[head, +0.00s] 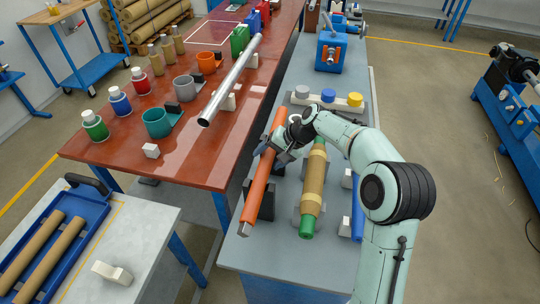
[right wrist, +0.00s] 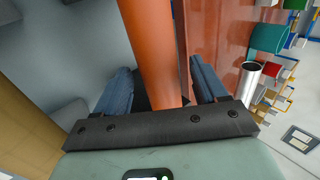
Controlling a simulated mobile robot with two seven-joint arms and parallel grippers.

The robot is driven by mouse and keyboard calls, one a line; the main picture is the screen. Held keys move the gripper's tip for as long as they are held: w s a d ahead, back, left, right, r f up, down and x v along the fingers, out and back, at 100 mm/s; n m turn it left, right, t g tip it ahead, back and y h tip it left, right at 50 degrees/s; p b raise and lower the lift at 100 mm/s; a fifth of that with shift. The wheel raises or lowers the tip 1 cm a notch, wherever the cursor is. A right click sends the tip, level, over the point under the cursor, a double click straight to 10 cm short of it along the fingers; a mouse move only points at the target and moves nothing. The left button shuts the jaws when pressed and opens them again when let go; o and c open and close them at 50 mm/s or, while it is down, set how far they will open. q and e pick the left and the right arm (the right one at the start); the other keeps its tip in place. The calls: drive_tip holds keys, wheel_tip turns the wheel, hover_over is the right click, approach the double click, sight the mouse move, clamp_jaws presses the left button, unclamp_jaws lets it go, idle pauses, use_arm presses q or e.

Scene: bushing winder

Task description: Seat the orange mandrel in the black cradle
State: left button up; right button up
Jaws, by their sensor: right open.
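The orange mandrel (head: 257,188) is a long rod lying lengthwise along the left side of the grey bench, with a bare metal tip at its near end. Black cradle parts (head: 269,203) show beside its near half; whether it rests fully down in them I cannot tell. My right gripper (head: 272,153) is at the mandrel's middle. In the right wrist view, its blue fingers (right wrist: 160,88) are open, one on each side of the mandrel (right wrist: 150,50), with gaps showing. My left gripper is not in view.
A tan-wrapped roll with a green end (head: 314,180) lies just right of the mandrel. A red table (head: 190,165) at left carries a silver tube (head: 232,80), cups and bottles. A blue machine (head: 331,52) stands at the bench's far end.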

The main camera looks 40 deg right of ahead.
drive_tip(key=v, duration=1.3)
drive_tip(key=shift+r+p, duration=0.25)
drive_tip(key=shift+p, duration=0.15)
drive_tip(key=shift+s, duration=0.1)
